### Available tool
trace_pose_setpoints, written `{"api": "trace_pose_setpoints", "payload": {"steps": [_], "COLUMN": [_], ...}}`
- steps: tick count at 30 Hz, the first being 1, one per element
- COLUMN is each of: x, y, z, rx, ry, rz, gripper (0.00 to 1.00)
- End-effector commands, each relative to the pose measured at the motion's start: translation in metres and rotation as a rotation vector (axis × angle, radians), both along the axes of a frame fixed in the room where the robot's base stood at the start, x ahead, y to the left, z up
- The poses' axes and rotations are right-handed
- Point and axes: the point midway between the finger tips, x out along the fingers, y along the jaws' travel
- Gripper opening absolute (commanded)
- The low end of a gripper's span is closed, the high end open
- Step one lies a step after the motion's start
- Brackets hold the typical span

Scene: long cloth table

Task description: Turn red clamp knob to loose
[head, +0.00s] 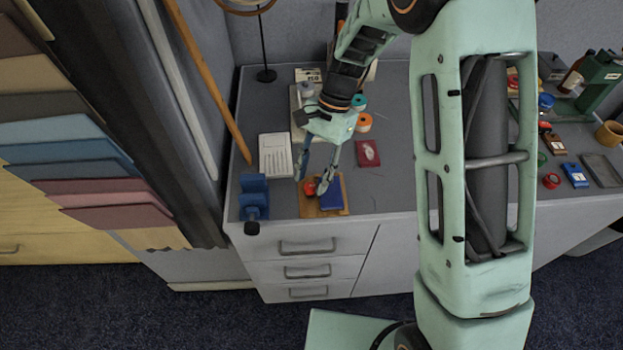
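The red clamp knob (310,187) sits on a small wooden board (309,207) near the front edge of the table, beside a dark blue block (331,194) on the same board. My gripper (311,185) points down over the board, with one finger left of the knob and the other to its right. The fingers are apart. I cannot tell whether the fingertips touch the knob. The knob's marking or turn position is too small to read.
A blue clamp-like fixture (253,195) stands at the left front corner. A white box (275,155) lies behind it, and a red card (367,153) lies to the right. Tape rolls (363,122) stand further back. A wooden stick (209,82) leans at the left.

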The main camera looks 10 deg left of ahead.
Motion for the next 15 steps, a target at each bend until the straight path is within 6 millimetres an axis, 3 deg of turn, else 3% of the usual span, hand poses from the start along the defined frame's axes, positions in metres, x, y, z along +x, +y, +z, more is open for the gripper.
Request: {"api": "trace_pose_setpoints", "payload": {"steps": [4, 13, 15], "x": [-0.0039, -0.0048, -0.0049], "y": [0.0022, 0.0025, 0.0025], "z": [-0.0108, -0.0133, -0.0132], "rx": [0.000, 0.000, 0.000], "ry": [0.000, -0.001, -0.001], "rz": [-0.001, -0.001, 0.000], "gripper": [0.36, 0.36, 0.30]}}
